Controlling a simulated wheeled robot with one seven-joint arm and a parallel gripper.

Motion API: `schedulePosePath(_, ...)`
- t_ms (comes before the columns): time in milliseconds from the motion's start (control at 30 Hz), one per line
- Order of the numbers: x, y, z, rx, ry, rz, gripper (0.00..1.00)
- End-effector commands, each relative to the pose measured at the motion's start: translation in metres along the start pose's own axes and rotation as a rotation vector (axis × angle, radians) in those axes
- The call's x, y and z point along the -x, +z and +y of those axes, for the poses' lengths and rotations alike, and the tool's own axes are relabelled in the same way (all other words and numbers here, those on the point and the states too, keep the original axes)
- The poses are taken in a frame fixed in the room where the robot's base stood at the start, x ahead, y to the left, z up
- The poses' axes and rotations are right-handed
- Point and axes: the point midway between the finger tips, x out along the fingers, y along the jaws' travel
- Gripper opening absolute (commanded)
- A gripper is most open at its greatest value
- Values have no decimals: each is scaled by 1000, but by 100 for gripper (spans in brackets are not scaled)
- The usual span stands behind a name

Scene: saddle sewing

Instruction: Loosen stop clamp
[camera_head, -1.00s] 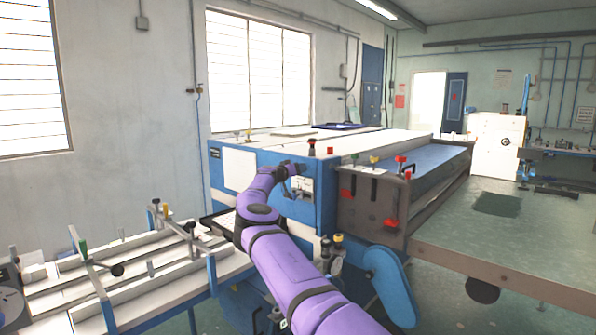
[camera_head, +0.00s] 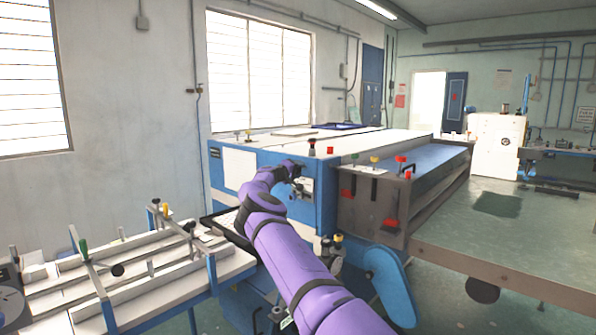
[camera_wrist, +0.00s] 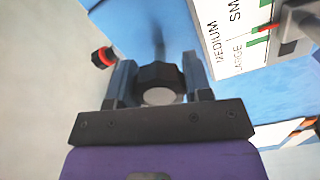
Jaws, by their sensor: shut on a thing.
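The stop clamp appears as a dark faceted knob (camera_wrist: 160,78) with a pale round end, in the middle of the wrist view. My gripper (camera_wrist: 160,85) has one finger on each side of the knob and is shut on it. In the head view my gripper (camera_head: 292,172) is at the front face of the blue machine (camera_head: 240,170), where my arm hides most of the knob. In the wrist view a scale plate (camera_wrist: 225,35) marked MEDIUM and LARGE, with green marks and a red pointer, lies right of the knob.
A black and red knob (camera_wrist: 103,57) stands left of my gripper in the wrist view. A feed table (camera_head: 160,275) with rails and clamps is at the lower left. Levers with red handles (camera_head: 391,222) and a blue cover (camera_head: 390,285) are right of my arm.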

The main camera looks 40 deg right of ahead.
Motion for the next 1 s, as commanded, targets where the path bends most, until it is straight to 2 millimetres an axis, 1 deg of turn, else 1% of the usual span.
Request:
schedulePosePath(300, 1, -1, -1, 300, -1, 2, 22)
schedulePosePath(600, 1, -1, -2, 563, -1, 3, 22)
schedulePosePath(800, 2, -1, -2, 696, -1, 3, 22)
schedulePosePath(1000, 2, -1, -2, 779, -2, 3, 22)
